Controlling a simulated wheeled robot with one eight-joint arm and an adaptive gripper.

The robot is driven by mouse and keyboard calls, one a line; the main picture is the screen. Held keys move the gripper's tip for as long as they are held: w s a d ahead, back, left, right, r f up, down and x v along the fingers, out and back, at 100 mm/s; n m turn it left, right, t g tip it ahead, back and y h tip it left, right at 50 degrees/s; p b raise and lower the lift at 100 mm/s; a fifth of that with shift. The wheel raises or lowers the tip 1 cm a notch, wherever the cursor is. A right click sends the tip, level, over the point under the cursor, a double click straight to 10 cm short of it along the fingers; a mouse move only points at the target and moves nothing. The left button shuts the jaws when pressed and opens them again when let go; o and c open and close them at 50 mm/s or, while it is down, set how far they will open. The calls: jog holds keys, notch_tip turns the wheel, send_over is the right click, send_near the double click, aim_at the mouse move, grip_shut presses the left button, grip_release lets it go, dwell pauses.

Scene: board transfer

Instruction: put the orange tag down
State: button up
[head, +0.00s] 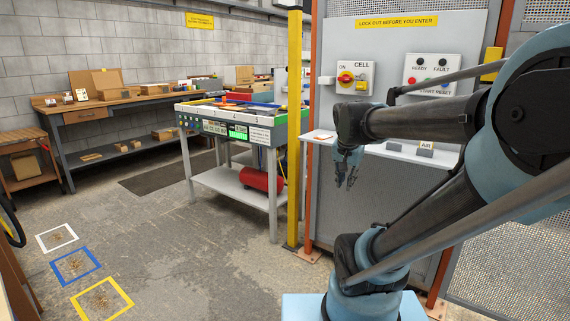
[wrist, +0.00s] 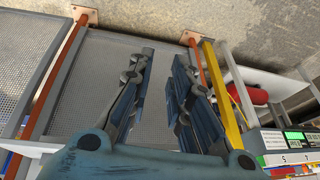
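My gripper (head: 345,182) hangs pointing down in front of the grey cell panel, beside the white ledge. In the wrist view its two fingers (wrist: 163,56) stand apart with nothing between them. I cannot make out an orange tag for certain. A small orange-brown thing (head: 322,137) lies on the left end of the white ledge (head: 380,151), too small to identify. The cell switch box (head: 354,78) with its red and yellow knob is on the panel above the ledge.
A yellow post (head: 293,130) and an orange frame post stand left of my gripper. Beyond them is a grey work cart (head: 235,185) with a red cylinder (head: 260,180) on its lower shelf. A wooden bench (head: 150,100) lines the wall. Floor squares lie at left; the middle floor is clear.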

jog(key=s+f+n+g+y, duration=0.1)
jog(key=s+f+n+g, duration=0.1)
jog(key=s+f+n, duration=0.5)
jog(key=s+a+f, duration=0.1)
jog(key=s+f, duration=0.3)
jog(key=s, duration=0.2)
jog(key=shift+s+f, duration=0.35)
jog(key=shift+s, duration=0.05)
